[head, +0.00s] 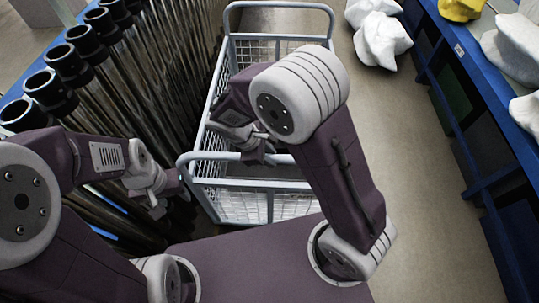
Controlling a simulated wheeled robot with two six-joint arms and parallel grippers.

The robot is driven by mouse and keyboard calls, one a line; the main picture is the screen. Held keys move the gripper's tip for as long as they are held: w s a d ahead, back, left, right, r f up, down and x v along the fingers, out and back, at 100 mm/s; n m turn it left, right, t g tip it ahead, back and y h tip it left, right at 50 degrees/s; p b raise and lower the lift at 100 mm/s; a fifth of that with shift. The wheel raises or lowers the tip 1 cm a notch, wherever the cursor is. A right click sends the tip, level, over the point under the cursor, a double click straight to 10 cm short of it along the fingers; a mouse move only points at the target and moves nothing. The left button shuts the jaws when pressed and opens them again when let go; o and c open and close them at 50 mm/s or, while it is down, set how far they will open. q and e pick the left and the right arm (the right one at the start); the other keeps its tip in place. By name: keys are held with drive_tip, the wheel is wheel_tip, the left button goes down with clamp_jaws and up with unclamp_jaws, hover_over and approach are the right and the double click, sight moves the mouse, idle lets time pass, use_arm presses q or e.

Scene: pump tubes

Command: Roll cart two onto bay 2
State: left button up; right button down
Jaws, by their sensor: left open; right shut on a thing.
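A wire-mesh cart (240,205) with pale blue-grey tube rails stands on the floor straight ahead of me. No number shows on it, so I cannot tell whether it is cart two. My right gripper (257,157) is shut on the cart's near handle bar, and my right arm hides part of the cart. My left gripper (163,201) is open and empty, left of the cart and apart from its near handle. No bay marking for bay 2 is visible.
A rack of dark metal tubes (98,55) stands close along the cart's left side. Blue shelving (478,75) runs down the right. White lumpy bags (380,38) lie on the floor at the back right. Bare floor (400,130) lies between cart and shelving.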

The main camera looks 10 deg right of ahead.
idle(0.8)
drive_tip(key=shift+s+a+p, duration=0.1)
drive_tip(key=shift+s+p, duration=0.25)
drive_tip(key=shift+s, duration=0.1)
drive_tip(key=shift+f, duration=0.15)
drive_tip(key=shift+s+a, duration=0.1)
drive_tip(key=shift+s, duration=0.3)
drive_tip(key=c, duration=1.1)
unclamp_jaws()
drive_tip(key=shift+w, duration=0.1)
